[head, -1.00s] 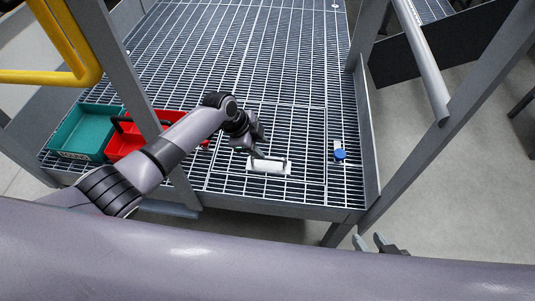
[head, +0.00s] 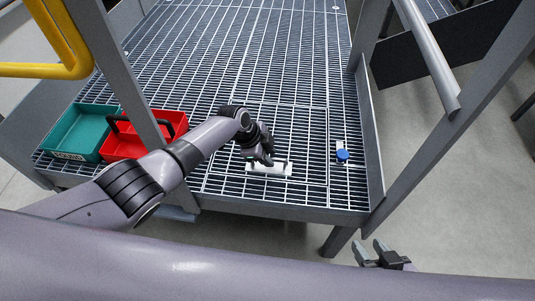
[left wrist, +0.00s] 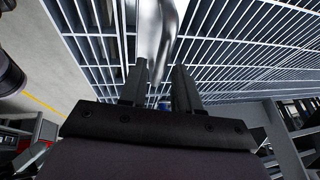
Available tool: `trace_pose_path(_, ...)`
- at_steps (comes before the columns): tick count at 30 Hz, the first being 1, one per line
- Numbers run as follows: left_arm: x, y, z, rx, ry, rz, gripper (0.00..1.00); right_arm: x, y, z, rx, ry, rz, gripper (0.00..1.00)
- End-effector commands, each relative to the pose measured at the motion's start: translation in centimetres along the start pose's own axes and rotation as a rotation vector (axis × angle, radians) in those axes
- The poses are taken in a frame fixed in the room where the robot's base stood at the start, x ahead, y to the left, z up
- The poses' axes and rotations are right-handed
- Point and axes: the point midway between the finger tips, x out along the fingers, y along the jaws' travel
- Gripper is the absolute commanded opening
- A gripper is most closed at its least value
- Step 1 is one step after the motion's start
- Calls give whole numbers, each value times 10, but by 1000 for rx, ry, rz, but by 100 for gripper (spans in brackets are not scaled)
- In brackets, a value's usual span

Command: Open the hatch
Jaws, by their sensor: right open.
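The hatch (head: 308,140) is a framed panel of grating lying level with the catwalk floor. Its pale handle plate (head: 281,170) sits near the front edge. My left gripper (head: 266,162) is down at the handle and partly hides it. A blue knob (head: 342,155) is on the grating just right of the hatch. My right gripper (head: 371,250) is open and empty, off the platform's front edge.
A teal bin (head: 82,131) and a red toolbox (head: 168,128) stand on the grating left of the hatch. A grey post (head: 130,80) and a yellow rail (head: 62,45) are at the left. A grey brace (head: 455,110) rises at the right. The grating behind the hatch is clear.

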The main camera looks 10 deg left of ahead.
Motion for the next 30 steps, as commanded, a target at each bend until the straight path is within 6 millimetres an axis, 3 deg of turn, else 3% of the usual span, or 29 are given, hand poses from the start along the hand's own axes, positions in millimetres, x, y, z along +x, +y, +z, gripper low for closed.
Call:
trace_pose_path(1, 0, 0, 0, 0, 0, 0, 14, 0, 0, 0, 0, 1, 0, 43)
trace_pose_path(3, 0, 0, 0, 0, 0, 0, 0, 0, 0, 0, 0, 1, 0, 43)
trace_pose_path(14, -8, -4, -3, 1, 0, -2, 0, -1, 0, -3, 2, 3, 1, 43)
trace_pose_path(23, -48, -32, -19, 4, 0, -12, 0, -6, -1, -9, 3, 3, 1, 43)
trace_pose_path(30, -80, -66, -32, 5, 0, -19, 0, 5, 0, 5, 3, 3, 1, 43)
